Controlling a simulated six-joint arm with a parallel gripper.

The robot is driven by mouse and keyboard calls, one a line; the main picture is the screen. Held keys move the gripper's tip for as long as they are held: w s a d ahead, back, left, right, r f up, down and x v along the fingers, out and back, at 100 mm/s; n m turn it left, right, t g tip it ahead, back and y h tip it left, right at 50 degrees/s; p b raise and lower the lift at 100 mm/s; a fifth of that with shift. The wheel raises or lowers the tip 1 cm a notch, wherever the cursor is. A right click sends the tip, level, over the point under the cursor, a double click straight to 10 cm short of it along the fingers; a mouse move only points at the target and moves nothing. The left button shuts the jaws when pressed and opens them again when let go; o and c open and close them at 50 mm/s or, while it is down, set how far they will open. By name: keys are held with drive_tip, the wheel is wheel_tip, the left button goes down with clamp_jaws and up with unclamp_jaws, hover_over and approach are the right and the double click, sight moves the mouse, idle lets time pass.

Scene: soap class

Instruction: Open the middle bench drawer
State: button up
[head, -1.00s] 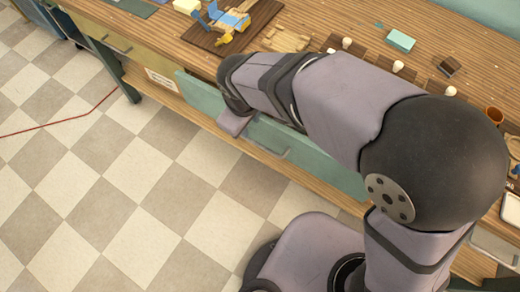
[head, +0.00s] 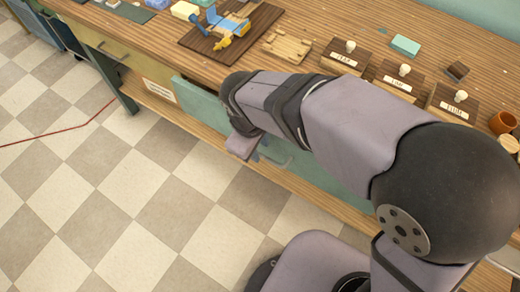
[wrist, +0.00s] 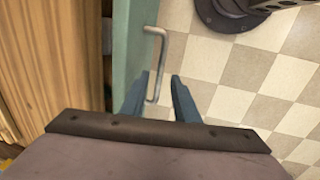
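The middle drawer has a teal front (head: 200,100) under the bench top, with a grey bar handle (head: 280,161). In the wrist view a narrow dark gap shows between the wooden bench and the teal front (wrist: 131,45), so the drawer stands slightly out. The handle (wrist: 157,55) shows there too. My gripper (wrist: 161,88) is open, with one blue finger on each side of the handle's bar. I cannot tell whether either finger touches it. In the head view my wrist hides part of the drawer front, and my gripper (head: 262,149) is at the handle's left part.
A yellow drawer (head: 100,40) is to the left, beside a paper label (head: 158,91). The bench top holds a dark board (head: 200,42) with a toy, a wooden tray (head: 287,47), labelled stamps (head: 345,60) and a teal block (head: 405,45).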

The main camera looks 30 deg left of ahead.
drive_tip(key=shift+w+f, duration=0.15)
drive_tip(key=shift+f, duration=0.6)
drive_tip(key=shift+w+f, duration=0.15)
drive_tip(key=shift+f, duration=0.55)
clamp_jaws()
drive_tip(key=s, duration=1)
drive_tip(key=shift+p, duration=0.35)
unclamp_jaws()
